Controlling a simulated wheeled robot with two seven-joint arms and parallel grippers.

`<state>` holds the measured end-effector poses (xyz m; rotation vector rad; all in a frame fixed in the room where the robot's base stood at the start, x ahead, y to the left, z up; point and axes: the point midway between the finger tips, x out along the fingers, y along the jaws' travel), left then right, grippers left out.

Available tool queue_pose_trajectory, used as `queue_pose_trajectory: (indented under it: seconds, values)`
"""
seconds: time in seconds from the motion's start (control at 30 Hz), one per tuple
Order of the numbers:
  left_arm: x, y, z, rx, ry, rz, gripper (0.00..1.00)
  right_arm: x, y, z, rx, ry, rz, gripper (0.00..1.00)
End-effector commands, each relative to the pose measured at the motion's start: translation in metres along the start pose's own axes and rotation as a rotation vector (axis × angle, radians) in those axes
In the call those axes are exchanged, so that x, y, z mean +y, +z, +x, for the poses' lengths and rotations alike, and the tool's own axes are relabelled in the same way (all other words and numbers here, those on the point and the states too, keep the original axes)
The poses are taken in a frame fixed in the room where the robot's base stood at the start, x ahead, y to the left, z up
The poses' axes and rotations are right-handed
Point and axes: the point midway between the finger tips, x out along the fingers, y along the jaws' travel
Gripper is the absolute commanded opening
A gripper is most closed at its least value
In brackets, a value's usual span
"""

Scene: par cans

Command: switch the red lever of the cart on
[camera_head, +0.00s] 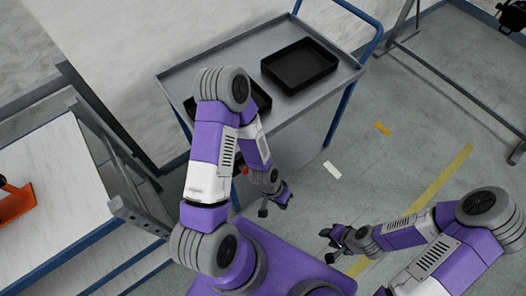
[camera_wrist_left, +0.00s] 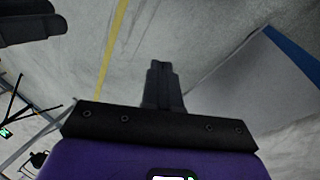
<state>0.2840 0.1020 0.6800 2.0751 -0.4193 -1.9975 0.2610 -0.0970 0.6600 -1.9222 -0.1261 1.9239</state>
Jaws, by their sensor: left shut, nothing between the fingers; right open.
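The cart (camera_head: 340,73) stands at the top middle of the head view, with a grey top, blue legs and a blue handle. A small red bit (camera_head: 244,171) shows beside my left forearm below the cart top; it may be the red lever, mostly hidden by the arm, and its position cannot be told. My left gripper (camera_head: 263,209) hangs in front of the cart, apart from the red bit. In the left wrist view its fingers (camera_wrist_left: 160,70) are together and empty. My right gripper (camera_head: 327,244) is open and empty over the floor, right of the left one.
A black tray (camera_head: 300,65) lies on the cart top; another (camera_head: 262,101) is partly behind my left arm. A workbench (camera_head: 60,180) with an orange-red object (camera_head: 14,203) stands at the left. A dark metal frame is at the upper right.

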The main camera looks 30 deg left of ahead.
Motion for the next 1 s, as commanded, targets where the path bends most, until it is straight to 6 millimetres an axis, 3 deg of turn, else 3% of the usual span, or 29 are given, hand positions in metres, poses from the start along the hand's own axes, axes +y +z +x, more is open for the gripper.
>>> queue_pose_trajectory:
  seconds: [0.1,0.3,0.5,0.6,0.77,1.0]
  values:
    - [0.0,-0.037,-0.042,0.0,-0.016,0.379,0.0,-0.002,0.0,-0.004,0.001,0.0,0.0,0.43]
    - [-0.008,-0.081,-0.136,-0.09,-0.095,1.106,0.0,-0.003,0.0,-0.008,0.001,0.0,0.0,0.43]
    - [-0.021,-0.096,-0.229,-0.251,-0.176,1.631,0.0,-0.004,0.0,-0.012,0.001,0.0,0.0,0.43]
    - [-0.026,-0.095,-0.261,-0.322,-0.193,1.78,0.0,-0.005,0.0,-0.012,0.001,0.0,0.0,0.43]
    - [-0.03,-0.093,-0.283,-0.384,-0.199,1.887,0.0,-0.005,0.0,-0.013,0.0,0.0,0.0,0.43]
    - [-0.031,-0.092,-0.285,-0.391,-0.197,1.899,0.0,-0.005,0.0,-0.013,0.0,0.0,0.0,0.43]
